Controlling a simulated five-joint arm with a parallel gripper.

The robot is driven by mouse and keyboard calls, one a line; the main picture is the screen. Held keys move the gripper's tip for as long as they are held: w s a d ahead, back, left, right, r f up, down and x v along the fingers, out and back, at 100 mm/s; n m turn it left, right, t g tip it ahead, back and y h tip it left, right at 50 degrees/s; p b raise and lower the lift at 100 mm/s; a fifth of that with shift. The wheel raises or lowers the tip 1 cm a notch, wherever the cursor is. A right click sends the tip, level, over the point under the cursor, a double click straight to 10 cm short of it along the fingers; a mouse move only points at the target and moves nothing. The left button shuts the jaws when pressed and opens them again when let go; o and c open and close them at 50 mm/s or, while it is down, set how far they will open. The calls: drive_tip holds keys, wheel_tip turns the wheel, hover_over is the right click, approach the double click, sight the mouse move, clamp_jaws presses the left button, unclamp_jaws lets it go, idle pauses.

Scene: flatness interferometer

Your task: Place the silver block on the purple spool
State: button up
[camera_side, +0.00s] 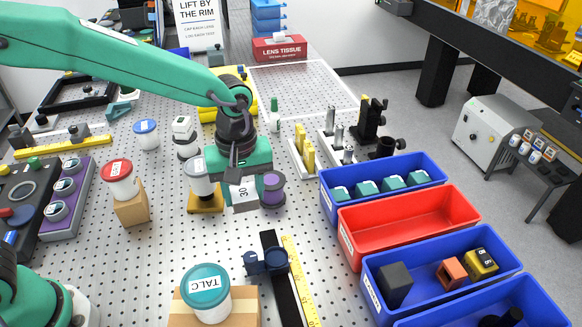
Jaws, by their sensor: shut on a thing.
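My gripper (235,172) is in the middle of the side view, pointing down and shut on the silver block. The silver block (243,196) shows a pale face marked "30"; the jaws and wrist hide much of it. The purple spool (273,190) stands upright on the perforated table just right of the block, and its left side is partly hidden by the gripper and block. I cannot tell whether the block touches the spool.
A jar (198,178) on a yellow base stands close left of my gripper. A red-lidded jar (118,178) sits on a cardboard box farther left. A TALC tub (206,288) and a black rail (281,280) are in front. Blue bins and a red bin (408,228) line the right.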

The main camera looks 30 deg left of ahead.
drive_tip(key=w+d+r, duration=0.4)
drive_tip(key=d+r, duration=0.1)
drive_tip(key=shift+w, duration=0.4)
drive_tip(key=shift+r, duration=0.1)
hover_over(271, 180)
wheel_tip(271, 180, down, 7)
drive_tip(key=shift+f, duration=2)
drive_tip(key=shift+f, duration=0.15)
drive_tip(key=o, duration=1.1)
